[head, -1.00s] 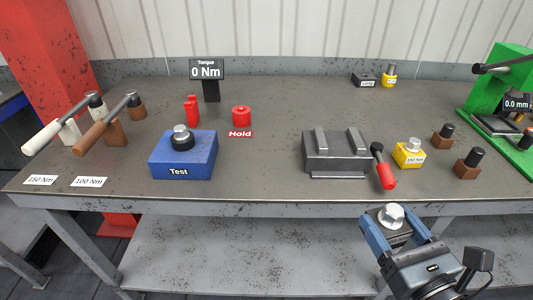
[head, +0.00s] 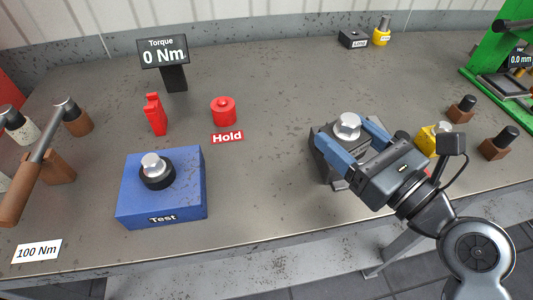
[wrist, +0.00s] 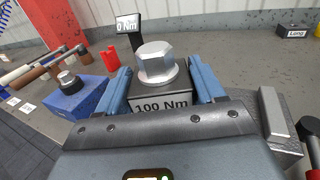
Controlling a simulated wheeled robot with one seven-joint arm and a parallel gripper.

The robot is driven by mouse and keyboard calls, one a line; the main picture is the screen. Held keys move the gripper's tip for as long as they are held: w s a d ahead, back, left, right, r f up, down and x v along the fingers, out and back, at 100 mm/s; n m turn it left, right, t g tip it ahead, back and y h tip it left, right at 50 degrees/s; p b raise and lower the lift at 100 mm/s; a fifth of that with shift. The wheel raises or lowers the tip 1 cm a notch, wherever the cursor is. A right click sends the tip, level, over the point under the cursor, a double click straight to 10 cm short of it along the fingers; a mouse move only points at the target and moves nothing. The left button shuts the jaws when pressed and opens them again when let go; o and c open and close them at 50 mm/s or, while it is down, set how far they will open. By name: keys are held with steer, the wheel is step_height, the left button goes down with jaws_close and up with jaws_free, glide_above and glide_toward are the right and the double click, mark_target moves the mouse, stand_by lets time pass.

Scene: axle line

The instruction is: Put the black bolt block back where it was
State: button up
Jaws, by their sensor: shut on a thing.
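My gripper (head: 353,145) is shut on the black bolt block, with one blue finger on each side. The block's silver hex bolt (head: 347,126) points up. In the wrist view the black bolt block (wrist: 160,104) shows a "100 Nm" label between the fingers. In the head view the block overlaps the dark grey vise (head: 322,158), which is partly hidden behind my gripper. In the wrist view the vise (wrist: 275,122) lies to the right of the fingers. I cannot tell the exact height of the block above the table.
A yellow block (head: 426,140) and brown holders (head: 461,109) stand right of the vise. The blue Test block (head: 190,187), red Hold button (head: 223,111) and torque display (head: 163,52) stand left. A "Long" black block (head: 354,38) is at the back. The table between Test block and vise is clear.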

steer(key=w+a+f, duration=0.1)
steer(key=a+f, duration=0.1)
steer(key=a, duration=0.1)
steer(key=w+a+f, duration=0.1)
steer(key=a+f, duration=0.1)
steer(key=a, duration=0.2)
steer(key=w+a+f, duration=0.1)
steer(key=a+f, duration=0.1)
steer(key=a, duration=0.1)
steer(key=shift+w+a+f, duration=0.3)
steer(key=shift+w, duration=0.05)
steer(key=shift+f+b, duration=0.7)
steer(key=shift+f, duration=1.25)
steer(key=shift+f, duration=0.35)
steer(key=shift+f+b, duration=0.25)
steer(key=shift+b, duration=0.2)
steer(key=o, duration=1.6)
steer(key=shift+s+f, duration=0.1)
steer(key=shift+f, duration=0.15)
